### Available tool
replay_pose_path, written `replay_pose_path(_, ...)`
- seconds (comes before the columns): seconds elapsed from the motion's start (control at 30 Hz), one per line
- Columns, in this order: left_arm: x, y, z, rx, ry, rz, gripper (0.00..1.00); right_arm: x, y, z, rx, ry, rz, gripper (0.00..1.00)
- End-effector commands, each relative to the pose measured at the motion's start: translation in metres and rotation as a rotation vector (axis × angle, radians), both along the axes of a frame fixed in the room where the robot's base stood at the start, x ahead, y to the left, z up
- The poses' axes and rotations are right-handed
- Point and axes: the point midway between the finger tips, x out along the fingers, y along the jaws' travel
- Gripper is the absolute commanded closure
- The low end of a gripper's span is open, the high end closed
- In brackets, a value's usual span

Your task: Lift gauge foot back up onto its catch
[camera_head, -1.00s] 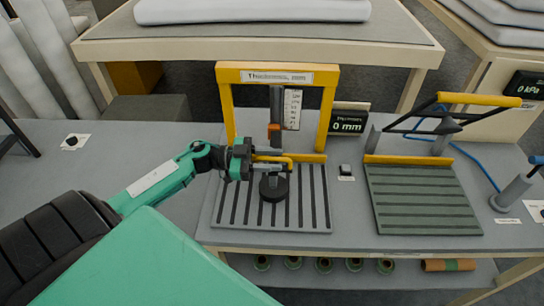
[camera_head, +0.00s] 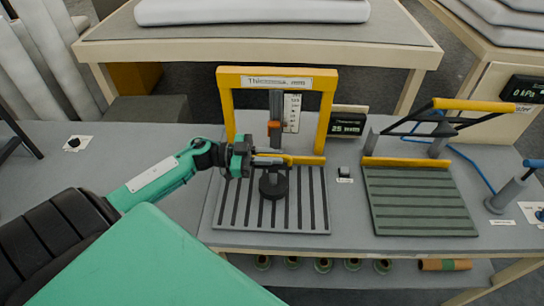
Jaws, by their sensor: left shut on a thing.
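The thickness gauge has a yellow frame (camera_head: 328,115) over a grey slatted plate (camera_head: 310,212). Its foot is a round black disc (camera_head: 273,188) on a vertical dark post (camera_head: 275,104) with an orange part (camera_head: 274,127) partway up. My left gripper (camera_head: 280,160) comes in from the left, just above the disc, and is shut on the foot's yellow handle (camera_head: 300,160). The fingers partly hide the handle and the lower stem. The gauge display (camera_head: 347,124) reads 25 mm. My right gripper is not in view.
A small dark button (camera_head: 344,172) sits right of the gauge. A second press with a green slatted plate (camera_head: 420,205) and yellow-handled lever (camera_head: 475,104) stands further right. A grey cylinder (camera_head: 507,194) is at the right edge. The table left of the gauge is mostly clear.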

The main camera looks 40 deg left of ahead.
Motion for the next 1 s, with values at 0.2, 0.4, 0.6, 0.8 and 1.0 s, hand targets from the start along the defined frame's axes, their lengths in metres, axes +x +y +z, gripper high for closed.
replay_pose_path(0.2,0.0,0.001,0.04,0.002,-0.003,-0.001,1.0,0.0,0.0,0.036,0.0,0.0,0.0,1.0)
replay_pose_path(0.4,0.0,0.0,0.069,0.003,-0.004,0.0,1.0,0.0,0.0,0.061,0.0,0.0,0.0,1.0)
replay_pose_path(0.6,0.001,0.001,0.097,0.003,-0.004,0.0,1.0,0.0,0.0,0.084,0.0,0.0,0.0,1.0)
replay_pose_path(0.8,0.001,0.0,0.109,0.001,-0.003,0.001,1.0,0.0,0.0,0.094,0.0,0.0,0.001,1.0)
replay_pose_path(1.0,0.001,0.001,0.111,0.001,-0.005,0.002,1.0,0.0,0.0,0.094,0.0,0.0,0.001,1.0)
